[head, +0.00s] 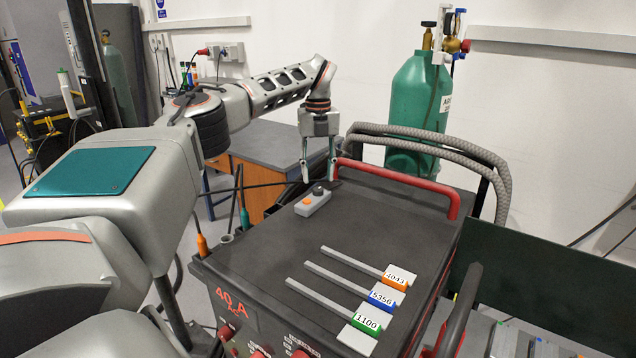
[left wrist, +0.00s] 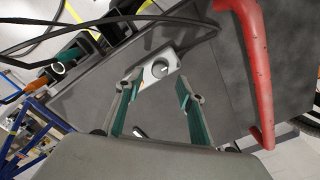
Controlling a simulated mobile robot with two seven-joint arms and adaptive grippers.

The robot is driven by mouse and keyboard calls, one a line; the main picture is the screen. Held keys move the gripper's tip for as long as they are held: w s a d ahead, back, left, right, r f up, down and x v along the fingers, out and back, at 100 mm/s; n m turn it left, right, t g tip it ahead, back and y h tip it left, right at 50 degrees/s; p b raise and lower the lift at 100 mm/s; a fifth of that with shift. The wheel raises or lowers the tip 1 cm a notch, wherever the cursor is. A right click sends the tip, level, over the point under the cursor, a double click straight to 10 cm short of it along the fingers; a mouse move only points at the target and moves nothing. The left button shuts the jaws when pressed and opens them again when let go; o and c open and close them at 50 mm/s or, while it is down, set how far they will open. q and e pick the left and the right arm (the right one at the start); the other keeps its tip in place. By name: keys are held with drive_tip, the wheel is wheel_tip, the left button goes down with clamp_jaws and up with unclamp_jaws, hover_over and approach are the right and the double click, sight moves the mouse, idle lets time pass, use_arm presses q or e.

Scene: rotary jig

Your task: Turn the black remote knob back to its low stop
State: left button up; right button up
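The remote (head: 312,203) is a small light grey box lying on the dark top of the welder, near its back left. Its black knob (head: 317,191) is at the far end and an orange button (head: 307,200) at the near end. In the left wrist view the knob (left wrist: 160,70) shows as a round disc with a pale mark, on the box between the fingertips. My left gripper (head: 319,179) points down above the knob end, open and empty; its two spread fingers also show in the left wrist view (left wrist: 160,88). My right gripper is not in view.
A red handle (head: 400,183) of the welder stands right beside the left gripper. Welding rods with number tags (head: 380,298) lie on the front right of the top. A grey hose (head: 440,143) and green gas cylinder (head: 415,100) stand behind. The middle of the top is clear.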

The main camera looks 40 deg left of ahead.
sight(318, 189)
use_arm(q)
wheel_tip(318, 189, up, 8)
drive_tip(key=shift+s, duration=0.1)
idle(0.8)
